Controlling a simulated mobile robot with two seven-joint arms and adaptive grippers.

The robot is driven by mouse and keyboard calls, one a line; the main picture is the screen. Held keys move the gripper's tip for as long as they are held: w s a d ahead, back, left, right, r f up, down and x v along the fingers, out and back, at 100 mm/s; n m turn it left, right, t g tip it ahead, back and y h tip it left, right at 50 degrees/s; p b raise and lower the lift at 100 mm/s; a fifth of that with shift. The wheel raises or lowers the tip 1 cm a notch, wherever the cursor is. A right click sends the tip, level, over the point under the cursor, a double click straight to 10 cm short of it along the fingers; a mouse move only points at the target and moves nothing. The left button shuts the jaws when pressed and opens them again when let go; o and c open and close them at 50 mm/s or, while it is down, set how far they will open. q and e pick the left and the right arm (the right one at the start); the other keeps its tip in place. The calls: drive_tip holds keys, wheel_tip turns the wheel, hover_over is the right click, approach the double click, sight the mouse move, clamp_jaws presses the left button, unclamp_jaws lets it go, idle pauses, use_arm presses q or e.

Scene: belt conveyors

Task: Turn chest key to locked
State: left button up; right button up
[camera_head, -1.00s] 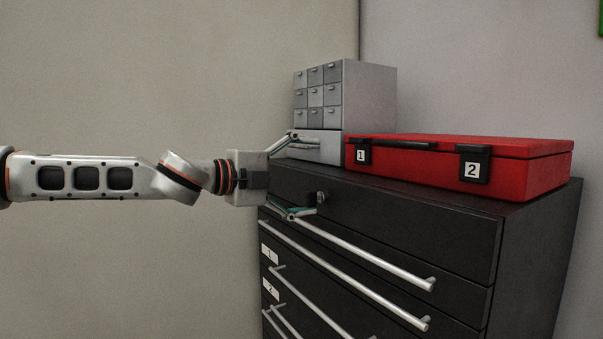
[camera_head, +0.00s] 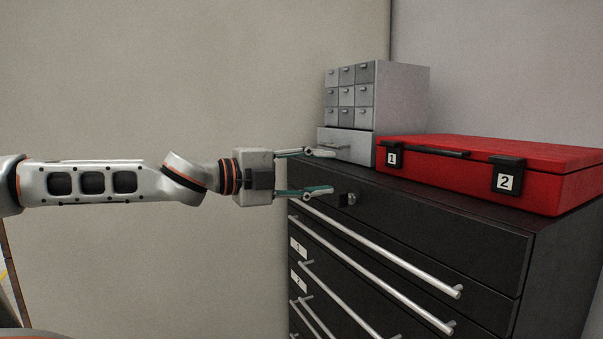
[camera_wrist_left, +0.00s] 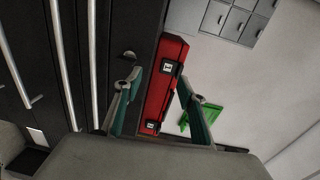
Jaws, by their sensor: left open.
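The dark drawer chest (camera_head: 430,226) stands at the right, with its key (camera_head: 351,198) in the lock at the left of the top drawer front. The key is small and metallic; its exact turn is hard to read. In the left wrist view the key (camera_wrist_left: 129,55) shows just beyond one fingertip. My left gripper (camera_head: 322,171) is open and empty, in front of the chest's upper left part. Its lower fingertip is close to the key in the picture, but the key is not between the fingers. My right gripper is not in view.
A red case (camera_head: 470,185) with tags 1 and 2 lies on the chest top. A grey small-drawer cabinet (camera_head: 397,100) stands behind it. Long bar handles (camera_head: 375,248) stick out from the chest's front. A green object (camera_wrist_left: 205,113) shows in the left wrist view.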

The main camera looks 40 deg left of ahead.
use_arm(q)
drive_tip(key=shift+f+b+v, duration=0.2)
drive_tip(key=shift+b+v, duration=0.85)
drive_tip(key=shift+v, duration=0.85)
